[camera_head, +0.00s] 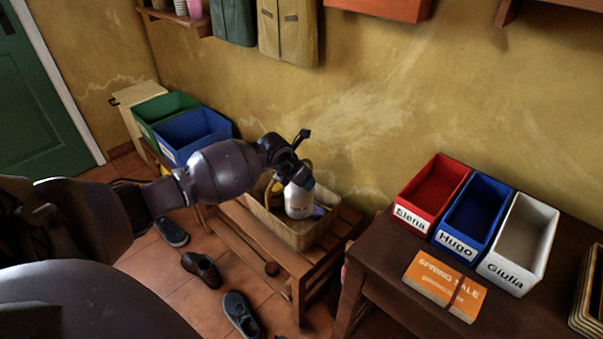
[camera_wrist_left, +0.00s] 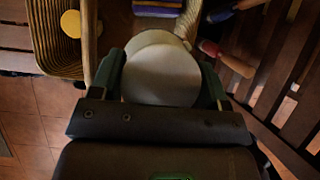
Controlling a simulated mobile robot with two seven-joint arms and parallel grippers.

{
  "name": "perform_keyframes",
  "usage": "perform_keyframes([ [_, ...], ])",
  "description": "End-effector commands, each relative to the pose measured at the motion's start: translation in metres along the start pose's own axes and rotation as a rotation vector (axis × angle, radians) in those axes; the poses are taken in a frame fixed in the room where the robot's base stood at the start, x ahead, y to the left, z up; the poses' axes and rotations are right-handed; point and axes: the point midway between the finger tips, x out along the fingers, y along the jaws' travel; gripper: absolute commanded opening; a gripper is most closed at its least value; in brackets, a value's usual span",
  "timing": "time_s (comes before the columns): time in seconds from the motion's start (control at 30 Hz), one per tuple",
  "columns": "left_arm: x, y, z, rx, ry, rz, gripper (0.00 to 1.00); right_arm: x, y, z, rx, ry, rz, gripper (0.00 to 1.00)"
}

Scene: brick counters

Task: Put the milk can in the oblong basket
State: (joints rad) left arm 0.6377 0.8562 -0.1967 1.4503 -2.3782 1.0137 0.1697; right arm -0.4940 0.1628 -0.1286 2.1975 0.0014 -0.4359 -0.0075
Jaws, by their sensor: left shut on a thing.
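The white milk can (camera_head: 299,201) is upright in the grip of my left gripper (camera_head: 300,180), over or within the right part of the oblong wicker basket (camera_head: 262,222). I cannot tell whether its base touches the basket floor. In the left wrist view the can's pale round top (camera_wrist_left: 160,76) sits between the two fingers of my left gripper (camera_wrist_left: 161,82). Woven basket wall (camera_wrist_left: 45,42) shows at the left there. The gripper and arm hide part of the basket. My right gripper is in neither view.
The basket stands on a slatted wooden bench (camera_head: 268,252). A yellow round item (camera_wrist_left: 70,23) lies in the basket. Blue (camera_head: 193,137) and green (camera_head: 165,106) bins stand behind my arm. Named boxes stand on the dark table (camera_head: 385,275) at right. Shoes lie on the floor.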

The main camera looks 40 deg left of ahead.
Motion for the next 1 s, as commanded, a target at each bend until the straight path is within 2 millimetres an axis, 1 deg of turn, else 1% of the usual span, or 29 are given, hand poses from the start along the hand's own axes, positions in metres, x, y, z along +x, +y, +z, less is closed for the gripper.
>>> perform_keyframes([
  [0.03, 0.007, 0.0, -0.005, 0.0, 0.004, -0.001, 0.24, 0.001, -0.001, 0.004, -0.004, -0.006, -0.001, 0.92],
  [0.2, 0.019, -0.001, -0.012, 0.0, 0.004, -0.001, 0.24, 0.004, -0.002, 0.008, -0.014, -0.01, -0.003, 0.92],
  [0.67, 0.051, -0.001, -0.031, 0.001, 0.005, -0.002, 0.24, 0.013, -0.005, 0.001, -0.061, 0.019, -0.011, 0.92],
  [1.0, 0.075, -0.001, -0.044, 0.0, 0.005, -0.002, 0.24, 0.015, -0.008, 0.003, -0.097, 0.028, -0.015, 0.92],
])
